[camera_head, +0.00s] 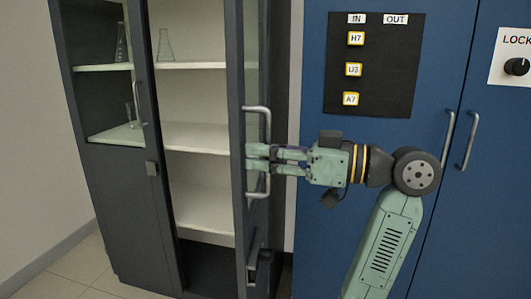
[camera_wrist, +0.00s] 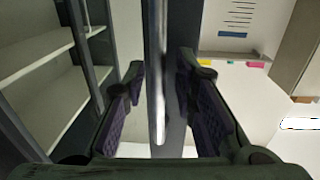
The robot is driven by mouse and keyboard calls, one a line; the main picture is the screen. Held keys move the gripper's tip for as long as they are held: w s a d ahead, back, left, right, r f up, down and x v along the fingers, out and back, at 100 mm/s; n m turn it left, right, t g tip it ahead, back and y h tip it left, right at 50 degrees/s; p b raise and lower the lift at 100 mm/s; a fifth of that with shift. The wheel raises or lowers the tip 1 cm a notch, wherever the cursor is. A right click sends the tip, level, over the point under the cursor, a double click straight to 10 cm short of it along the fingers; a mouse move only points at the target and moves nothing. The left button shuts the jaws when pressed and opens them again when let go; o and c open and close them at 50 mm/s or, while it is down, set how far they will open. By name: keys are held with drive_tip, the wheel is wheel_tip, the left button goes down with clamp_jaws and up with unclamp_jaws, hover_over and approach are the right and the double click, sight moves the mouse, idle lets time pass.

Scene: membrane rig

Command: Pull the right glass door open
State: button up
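The right glass door (camera_head: 238,185) of the dark cabinet stands swung well out, seen nearly edge-on in the head view. Its metal handle (camera_head: 266,122) is a vertical bar on the door's right side. My gripper (camera_head: 258,158) is at the middle of the handle and hides part of it. In the wrist view the handle (camera_wrist: 157,110) runs between the two purple-padded fingers of my gripper (camera_wrist: 162,88). A gap shows on each side of the bar, so the fingers are open around it, not clamped.
The cabinet's right side is exposed, with pale shelves (camera_head: 195,137) and a glass flask (camera_head: 165,46). The left glass door (camera_head: 102,70) is closed. Blue cabinets (camera_head: 310,40) stand close on the right, with a black label board (camera_head: 385,85) and handles. Tiled floor (camera_head: 90,275) shows at lower left.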

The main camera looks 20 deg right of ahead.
drive_tip(key=shift+d, duration=0.1)
drive_tip(key=v, duration=1.2)
drive_tip(key=shift+s, duration=0.1)
idle(0.3)
